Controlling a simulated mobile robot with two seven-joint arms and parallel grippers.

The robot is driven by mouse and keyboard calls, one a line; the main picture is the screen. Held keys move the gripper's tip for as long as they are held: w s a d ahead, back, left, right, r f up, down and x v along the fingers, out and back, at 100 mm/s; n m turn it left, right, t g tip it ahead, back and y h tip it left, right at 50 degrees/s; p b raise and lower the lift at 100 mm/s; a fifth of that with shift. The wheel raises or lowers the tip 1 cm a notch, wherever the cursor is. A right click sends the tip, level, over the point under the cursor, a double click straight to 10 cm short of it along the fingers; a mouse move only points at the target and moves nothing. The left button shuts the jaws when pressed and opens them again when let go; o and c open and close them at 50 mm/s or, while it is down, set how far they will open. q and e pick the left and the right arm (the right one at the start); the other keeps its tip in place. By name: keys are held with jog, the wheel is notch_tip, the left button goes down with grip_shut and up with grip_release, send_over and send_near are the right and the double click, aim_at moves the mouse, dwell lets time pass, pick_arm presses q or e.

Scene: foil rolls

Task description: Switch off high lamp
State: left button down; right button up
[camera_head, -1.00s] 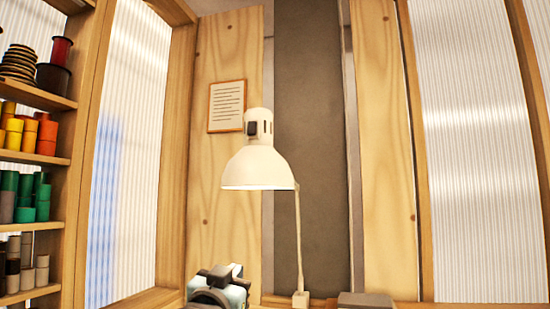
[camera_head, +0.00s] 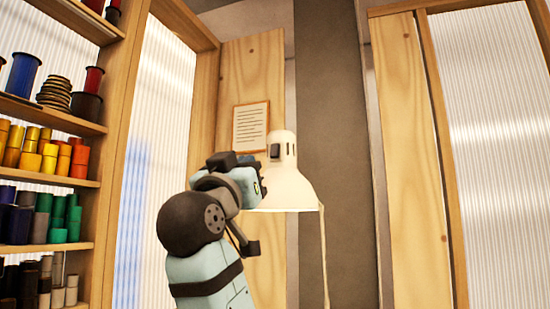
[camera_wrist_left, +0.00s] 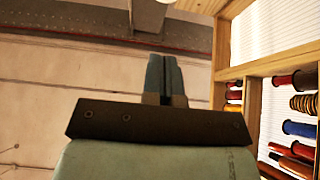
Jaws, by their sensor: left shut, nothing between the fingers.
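The high lamp (camera_head: 288,186) has a cream shade with a dark switch (camera_head: 275,150) on its neck and a thin stand at right. The lower edge of its shade looks bright. My left gripper (camera_head: 257,183) is raised at the left side of the shade, below the switch, and overlaps it in the head view; I cannot tell whether they touch. My right gripper is not in view.
A wooden shelf (camera_head: 55,178) with coloured rolls stands at left. A framed sheet (camera_head: 251,127) hangs on the wooden panel behind the lamp. A dark grey column (camera_head: 335,150) rises behind the lamp. The space right of the lamp looks free.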

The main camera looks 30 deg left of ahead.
pick_arm(q)
jog(key=p, duration=0.4)
send_near(277, 151)
notch_tip(277, 151, up, 5)
jog(key=w, duration=0.2)
jog(key=w+f+p, duration=0.1)
jog(key=w+a, duration=0.1)
jog(key=shift+w+f, duration=0.15)
jog(key=shift+w, duration=0.2)
jog(key=shift+w+a+f+p, duration=0.15)
jog(key=shift+w+f+p, duration=0.05)
jog(key=shift+w+p, duration=0.15)
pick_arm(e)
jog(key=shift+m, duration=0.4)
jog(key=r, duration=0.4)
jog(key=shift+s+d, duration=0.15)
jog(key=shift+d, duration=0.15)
